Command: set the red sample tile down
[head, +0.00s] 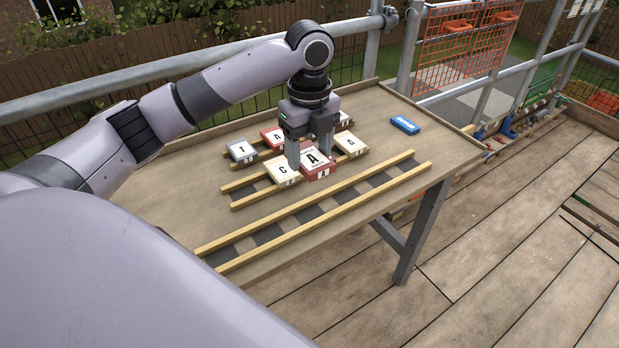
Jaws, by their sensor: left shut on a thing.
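My left gripper (309,156) is over the middle of the table, with its fingers pointing down. It is shut on a red tile (317,171) with a white top lettered A. The tile is at the rail rack, between a cream tile lettered C (283,172) on its left and a cream tile lettered A (351,146) on its right. I cannot tell whether its underside touches the rails (244,203). Another red tile (270,139) lies behind, partly hidden by the gripper. My right gripper is not in view.
A grey tile lettered T (242,152) sits at the left of the back rack. A blue box (405,125) lies at the back right of the table (440,150). The long front rack (320,208) is empty. Scaffold rails stand behind the table.

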